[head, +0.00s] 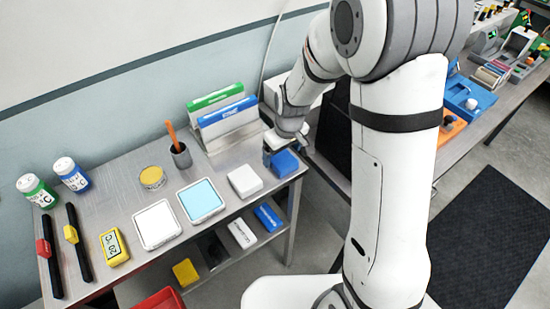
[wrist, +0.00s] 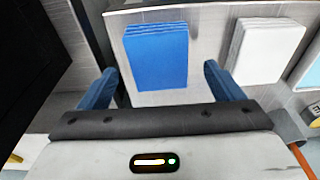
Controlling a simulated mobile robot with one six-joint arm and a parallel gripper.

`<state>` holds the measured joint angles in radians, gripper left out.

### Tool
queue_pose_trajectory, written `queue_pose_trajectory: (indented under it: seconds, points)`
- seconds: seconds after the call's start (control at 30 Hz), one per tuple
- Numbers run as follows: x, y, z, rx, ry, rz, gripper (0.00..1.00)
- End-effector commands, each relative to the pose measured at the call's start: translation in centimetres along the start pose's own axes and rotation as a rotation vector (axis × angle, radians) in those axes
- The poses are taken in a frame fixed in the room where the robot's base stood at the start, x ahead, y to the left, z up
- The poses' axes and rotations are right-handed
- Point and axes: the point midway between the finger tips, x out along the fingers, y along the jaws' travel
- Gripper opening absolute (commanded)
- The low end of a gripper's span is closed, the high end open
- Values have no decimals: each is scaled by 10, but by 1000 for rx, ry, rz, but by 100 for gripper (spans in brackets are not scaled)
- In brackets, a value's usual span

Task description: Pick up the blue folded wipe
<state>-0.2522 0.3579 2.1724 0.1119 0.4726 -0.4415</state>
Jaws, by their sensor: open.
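The blue folded wipe (head: 285,163) lies on the metal table near its right end in the head view. It is a small blue stack with layered folds at one edge. In the wrist view the blue wipe (wrist: 157,57) lies flat, ahead of and between the two blue fingertips. My gripper (wrist: 158,88) is open and empty there. In the head view my gripper (head: 286,143) is just behind the wipe, partly hidden by my own wrist. I cannot tell the exact height of the fingers above the table.
A rack with green and blue binders (head: 226,122) and a dark cup (head: 181,156) stand behind. The metal table (head: 111,197) ends just right of the blue wipe.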

Motion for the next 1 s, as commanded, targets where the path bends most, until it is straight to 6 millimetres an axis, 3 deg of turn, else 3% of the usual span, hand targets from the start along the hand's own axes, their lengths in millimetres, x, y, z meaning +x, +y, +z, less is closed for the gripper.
queue_pose_trajectory:
  seconds: [0.23, 0.53, 1.0]
  points:
    - [27, 0, 1, 0, -3, 0, 87]
    - [30, 0, 1, 1, 0, 1, 86]
    - [30, 1, 1, 2, 0, 1, 48]
